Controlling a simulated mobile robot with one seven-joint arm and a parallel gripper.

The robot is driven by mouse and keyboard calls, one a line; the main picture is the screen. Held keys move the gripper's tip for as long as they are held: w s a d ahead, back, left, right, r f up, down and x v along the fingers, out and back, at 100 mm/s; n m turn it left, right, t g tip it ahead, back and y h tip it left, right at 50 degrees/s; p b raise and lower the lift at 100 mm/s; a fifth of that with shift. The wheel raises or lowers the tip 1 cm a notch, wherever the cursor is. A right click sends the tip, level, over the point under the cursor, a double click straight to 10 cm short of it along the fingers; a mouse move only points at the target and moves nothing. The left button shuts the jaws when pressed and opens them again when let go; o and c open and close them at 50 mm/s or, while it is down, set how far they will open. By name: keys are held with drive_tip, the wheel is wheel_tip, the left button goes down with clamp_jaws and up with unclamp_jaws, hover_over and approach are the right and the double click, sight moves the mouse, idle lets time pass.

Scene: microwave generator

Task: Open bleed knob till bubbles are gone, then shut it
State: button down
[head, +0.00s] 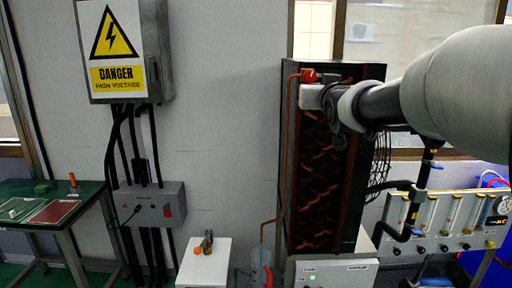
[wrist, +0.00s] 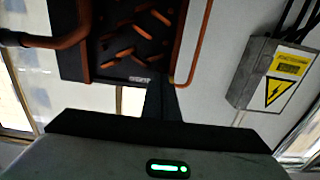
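A small red knob (head: 309,76) sits at the top left of the dark radiator rack (head: 318,190), beside a copper pipe (head: 284,130). My gripper (head: 322,80) is at the top of the rack, right beside the knob. In the wrist view my dark fingers (wrist: 163,85) look closed together, with their tips near the end of the copper pipe (wrist: 192,45). The knob does not show in that view, and I cannot tell whether the tips touch it. A clear vessel (head: 261,264) stands below the pipe; bubbles cannot be made out.
A high-voltage box (head: 160,45) and a grey control box (head: 152,203) hang on the left wall. A green table (head: 40,189) stands at the far left. A white pedestal (head: 204,265) stands left of the vessel. A flowmeter panel (head: 440,225) is at right.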

drive_tip(key=shift+r, duration=0.45)
drive_tip(key=s+f+b, duration=0.1)
drive_tip(key=s+b, duration=0.3)
drive_tip(key=s, duration=0.2)
drive_tip(key=shift+d+f+b, duration=0.15)
drive_tip(key=shift+d+b, duration=0.05)
drive_tip(key=shift+b, duration=0.1)
